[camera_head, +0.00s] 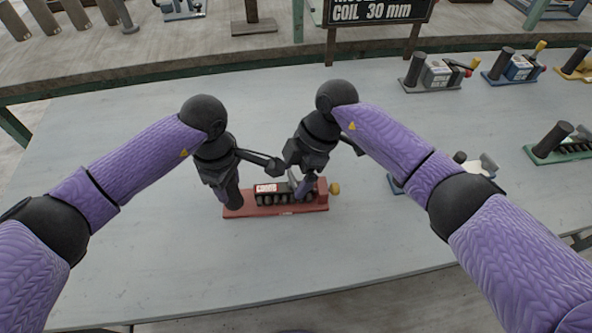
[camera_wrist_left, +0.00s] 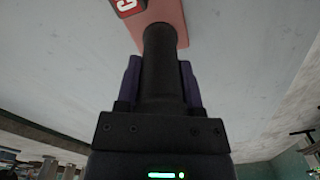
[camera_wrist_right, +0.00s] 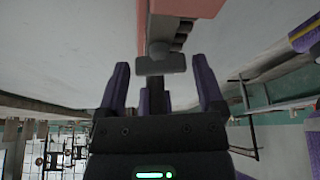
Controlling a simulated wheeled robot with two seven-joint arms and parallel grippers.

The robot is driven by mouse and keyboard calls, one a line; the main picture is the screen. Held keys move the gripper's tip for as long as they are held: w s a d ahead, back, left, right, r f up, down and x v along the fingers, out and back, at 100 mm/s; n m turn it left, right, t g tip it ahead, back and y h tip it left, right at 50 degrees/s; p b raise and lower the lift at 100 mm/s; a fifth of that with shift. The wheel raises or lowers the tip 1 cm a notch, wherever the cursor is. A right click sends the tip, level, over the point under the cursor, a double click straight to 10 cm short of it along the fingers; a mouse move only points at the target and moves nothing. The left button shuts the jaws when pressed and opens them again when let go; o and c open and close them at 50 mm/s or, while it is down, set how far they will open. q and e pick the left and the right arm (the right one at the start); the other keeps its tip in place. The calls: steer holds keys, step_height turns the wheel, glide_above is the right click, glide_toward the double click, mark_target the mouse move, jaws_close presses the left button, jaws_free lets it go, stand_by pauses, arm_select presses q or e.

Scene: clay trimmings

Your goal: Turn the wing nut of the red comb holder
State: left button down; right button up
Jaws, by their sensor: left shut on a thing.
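The red comb holder (camera_head: 233,212) lies on the grey table, with a white label, a row of dark pieces and a yellow knob (camera_head: 335,188) at its right end. My left gripper (camera_head: 233,188) is shut on the dark upright post at its left end; the post (camera_wrist_left: 160,60) stands between both fingers in the left wrist view. My right gripper (camera_head: 305,185) is above the right part of the holder. In the right wrist view its fingers (camera_wrist_right: 160,75) are apart, with the grey wing nut (camera_wrist_right: 160,65) between the fingertips. Contact with it cannot be told.
Similar holders stand to the right: a grey one (camera_head: 432,76), a blue one (camera_head: 515,67) and a green one (camera_head: 565,150). Another, partly hidden by my right arm, is nearby. A dark sign (camera_head: 378,11) stands at the back. The table's left and front are clear.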

steer(key=c, duration=1)
steer(key=shift+o, duration=0.2)
steer(key=shift+n, duration=0.4)
steer(key=n, duration=0.2)
steer(key=n+g, duration=0.1)
steer(key=shift+w+n+g+h, duration=0.15)
steer(key=shift+n+g+h, duration=0.15)
steer(key=shift+n+h, duration=0.1)
steer(key=shift+a+n+g+h, duration=0.1)
steer(key=shift+n+g+h, duration=0.2)
steer(key=shift+n, duration=0.85)
steer(key=shift+a+n+g+h, duration=0.1)
steer(key=shift+n+g+h, duration=0.15)
steer(key=shift+n, duration=0.9)
steer(key=o, duration=1.2)
steer(key=shift+r, duration=0.15)
